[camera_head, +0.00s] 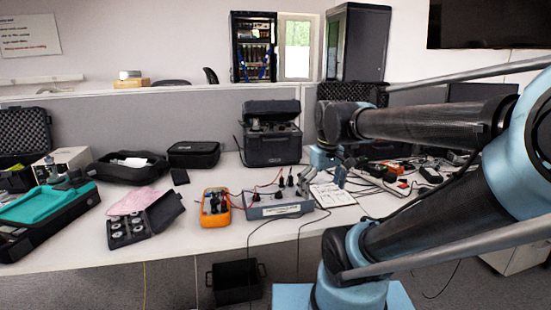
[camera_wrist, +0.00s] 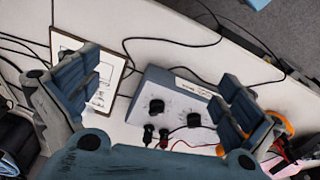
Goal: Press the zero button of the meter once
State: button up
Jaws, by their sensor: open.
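An orange handheld meter (camera_head: 215,207) with dark leads lies on the table left of a grey box (camera_head: 268,211). I cannot make out a zero button on it. The grey box has black knobs and plugged red and black leads; it also shows in the wrist view (camera_wrist: 178,84) between my fingers. My gripper (camera_head: 335,172) is open and empty, pointing down above the table right of the grey box. In the wrist view my gripper (camera_wrist: 160,95) has its fingers wide apart. An orange edge (camera_wrist: 281,124) shows at the right, partly hidden behind a finger.
A printed sheet (camera_head: 333,194) lies right of the grey box. Loose cables cross the table. A black case (camera_head: 271,142) stands behind, a case with round parts (camera_head: 143,221) lies left of the meter, and small devices (camera_head: 385,172) crowd the right. A black bin (camera_head: 236,281) is below.

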jog(key=s+d+f+m, duration=0.4)
jog(key=s+f, duration=0.2)
jog(key=f, duration=0.3)
jog(key=shift+s+d+f+m, duration=0.25)
jog(key=shift+s+m, duration=0.1)
jog(key=shift+m, duration=0.05)
jog(key=c, duration=1.4)
jog(key=shift+w+f, duration=0.25)
jog(key=shift+w, duration=0.25)
jog(key=c, duration=0.8)
jog(key=shift+s, duration=0.1)
grip_shut()
